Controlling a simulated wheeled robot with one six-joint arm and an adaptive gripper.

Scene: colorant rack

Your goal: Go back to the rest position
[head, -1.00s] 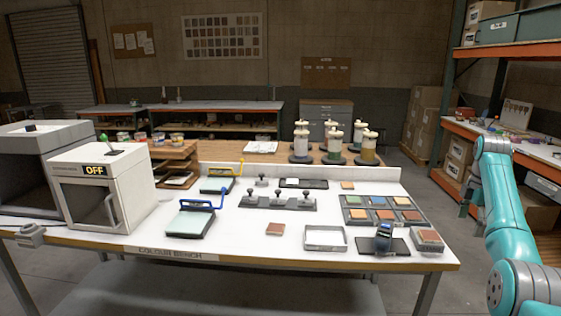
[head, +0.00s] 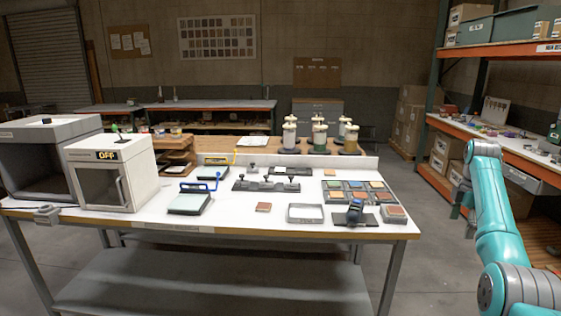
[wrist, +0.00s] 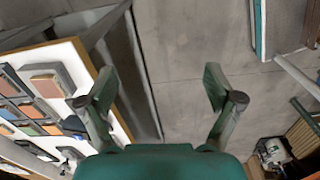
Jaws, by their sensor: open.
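In the head view my teal arm reaches up on the right, in the aisle between the bench and the shelving. The gripper end (head: 461,200) is small there, clear of the bench's right edge. The white colour bench (head: 150,222) fills the middle of the head view. In the wrist view its corner and some colour tiles lie left of my fingers.
Orange-edged shelving (head: 500,145) stands on the right. The floor (head: 425,225) between bench and shelving is open.

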